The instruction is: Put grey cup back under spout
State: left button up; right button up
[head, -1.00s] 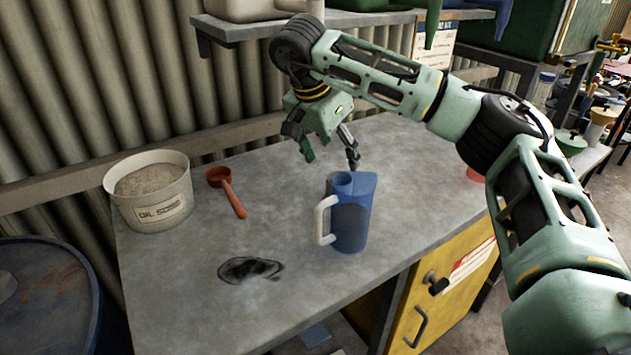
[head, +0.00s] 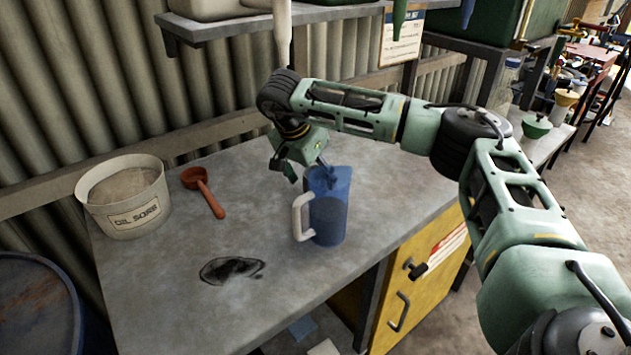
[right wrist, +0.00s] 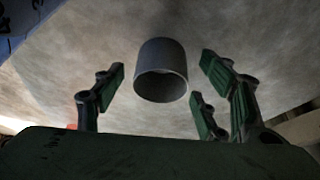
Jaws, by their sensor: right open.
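The grey cup (right wrist: 162,62) shows in the right wrist view, with its dark open mouth towards the camera. My right gripper (right wrist: 160,84) is open, with its fingers apart on either side of the cup and visible gaps between them and it. In the head view my right gripper (head: 307,170) is low over the bench, just behind the blue jug (head: 329,215), which hides its fingertips and the cup. Spouts hang from the shelf containers: a white one (head: 282,38), a green one (head: 400,27) and a blue one (head: 467,12). My left gripper is not in view.
The blue jug with a white handle stands upright on the grey bench (head: 150,290). An oil sorb tub (head: 130,212) and a red scoop (head: 205,190) are at the left. A dark stain (head: 231,270) marks the front. The shelf (head: 230,32) overhangs the back.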

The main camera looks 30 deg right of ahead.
jog(key=shift+w+d+f, duration=0.1)
jog(key=shift+d+f, duration=0.25)
jog(key=shift+f, duration=0.3)
jog(key=shift+c, duration=0.5)
jog(key=c, duration=1.2)
jog(key=shift+r, duration=0.1)
